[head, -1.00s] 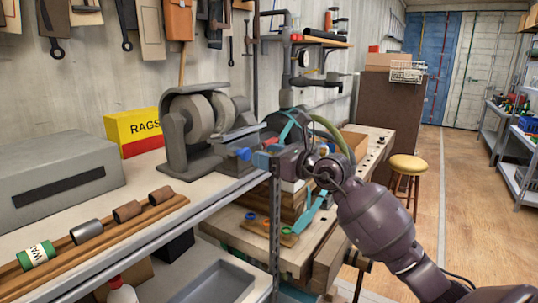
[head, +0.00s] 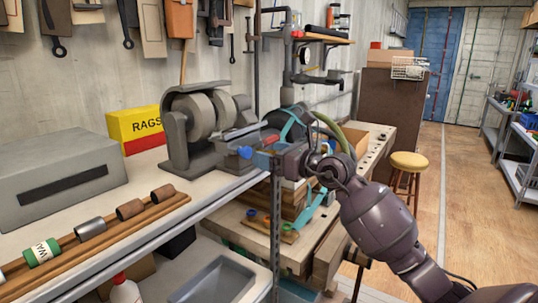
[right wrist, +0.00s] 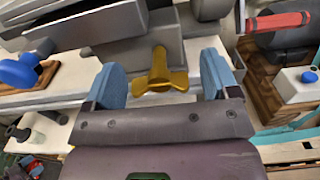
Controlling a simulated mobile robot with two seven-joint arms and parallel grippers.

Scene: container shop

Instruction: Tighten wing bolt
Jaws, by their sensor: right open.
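The wing bolt (right wrist: 160,76) is golden, with two spread wings, and shows in the right wrist view against a grey metal block (right wrist: 140,57). My right gripper (right wrist: 163,82) is open, with one blue finger on each side of the bolt. Gaps show between the fingers and the wings, so it is not gripped. In the head view my right gripper (head: 254,156) is at the front of the grey bench grinder (head: 181,120), by its flat rest. The bolt cannot be made out there. My left gripper is not in view.
A red-handled tool (right wrist: 280,21) lies close to the gripper in the wrist view. A wooden rack (head: 100,232) with several cylinders lies along the shelf front. A yellow rags box (head: 136,127) stands behind. A metal post (head: 275,225) rises below the gripper.

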